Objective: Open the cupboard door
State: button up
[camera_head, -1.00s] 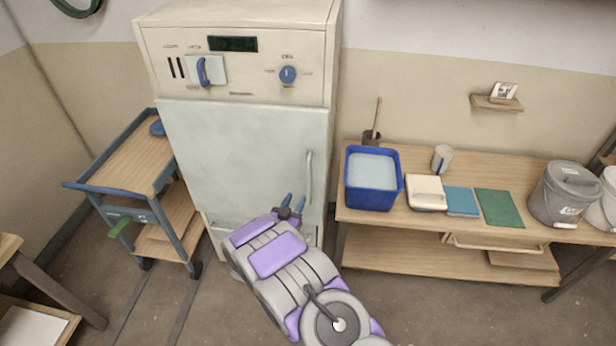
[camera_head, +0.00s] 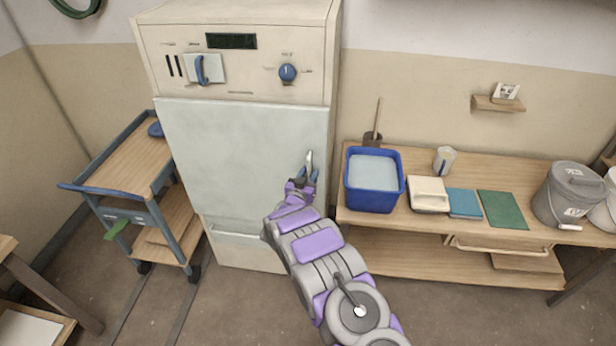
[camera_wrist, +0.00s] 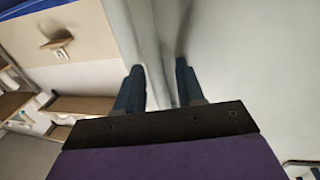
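The cupboard (camera_head: 240,150) is a tall cream cabinet with a large pale door (camera_head: 235,140), which is shut. Its upright metal handle (camera_head: 309,159) is on the door's right side; the lower part is hidden behind my gripper. My gripper (camera_head: 308,174) is at the handle, with blue fingers. In the wrist view, my gripper (camera_wrist: 158,85) has its two dark blue fingers apart. A pale upright strip that looks like the handle (camera_wrist: 153,40) runs between them. I cannot tell whether either finger touches it.
A trolley (camera_head: 120,165) stands left of the cupboard. On the right, a wooden bench (camera_head: 420,235) holds a blue tub (camera_head: 372,200), a cream box (camera_head: 428,195) and a grey bucket (camera_head: 567,195). The bench stands close to the handle side. Floor in front is open.

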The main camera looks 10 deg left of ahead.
jog(key=shift+c, duration=0.5)
grip_shut()
